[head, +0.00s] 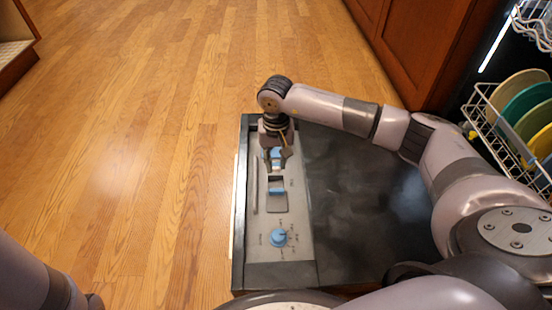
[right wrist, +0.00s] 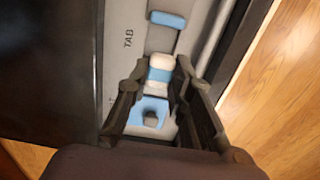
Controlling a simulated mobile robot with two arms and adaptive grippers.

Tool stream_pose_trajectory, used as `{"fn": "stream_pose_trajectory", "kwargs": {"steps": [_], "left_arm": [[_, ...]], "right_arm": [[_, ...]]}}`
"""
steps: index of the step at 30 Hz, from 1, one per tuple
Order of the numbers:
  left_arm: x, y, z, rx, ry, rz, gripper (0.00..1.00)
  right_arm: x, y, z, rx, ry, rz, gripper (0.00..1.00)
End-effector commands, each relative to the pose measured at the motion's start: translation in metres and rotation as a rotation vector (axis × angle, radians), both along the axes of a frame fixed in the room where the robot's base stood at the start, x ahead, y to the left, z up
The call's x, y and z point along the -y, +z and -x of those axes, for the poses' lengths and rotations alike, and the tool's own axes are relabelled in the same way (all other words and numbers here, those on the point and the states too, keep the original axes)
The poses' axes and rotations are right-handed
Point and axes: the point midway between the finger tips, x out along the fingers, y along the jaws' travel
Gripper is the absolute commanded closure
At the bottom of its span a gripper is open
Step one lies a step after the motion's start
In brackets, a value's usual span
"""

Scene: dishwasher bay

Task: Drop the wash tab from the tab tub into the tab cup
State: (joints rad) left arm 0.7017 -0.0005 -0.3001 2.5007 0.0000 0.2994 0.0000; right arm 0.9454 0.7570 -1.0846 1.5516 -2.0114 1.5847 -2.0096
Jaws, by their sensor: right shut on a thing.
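My right gripper (head: 276,161) is over the grey dispenser strip on the open dishwasher door. In the right wrist view its fingers (right wrist: 160,82) are shut on the wash tab (right wrist: 158,72), a white block with a light blue band. The tab cup (head: 277,180) shows as a small recess in the strip, with a blue bar (right wrist: 168,19) at one end. The held tab is at the recess; I cannot tell whether it touches the cup. A blue piece with a grey knob (right wrist: 150,117) lies beneath the fingers. I cannot make out the tab tub. My left gripper is out of view.
A blue dial (head: 278,238) sits lower on the strip. The dark door (head: 360,200) lies flat and bare to the right. A rack of coloured plates (head: 525,105) stands at the right, beside a brown cabinet (head: 420,45). Wood floor is clear at the left.

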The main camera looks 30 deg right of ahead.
Motion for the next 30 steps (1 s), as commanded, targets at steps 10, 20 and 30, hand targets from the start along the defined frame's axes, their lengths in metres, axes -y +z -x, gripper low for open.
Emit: {"fn": "stream_pose_trajectory", "kwargs": {"steps": [10,20,30], "left_arm": [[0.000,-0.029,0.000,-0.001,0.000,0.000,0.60],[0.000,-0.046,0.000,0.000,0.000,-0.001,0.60],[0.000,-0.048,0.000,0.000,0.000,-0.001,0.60]], "right_arm": [[-0.001,-0.039,0.000,0.000,0.001,-0.001,0.93],[-0.001,-0.065,0.000,0.000,0.001,-0.001,0.93],[-0.001,-0.070,0.000,0.000,0.001,-0.001,0.93]]}}
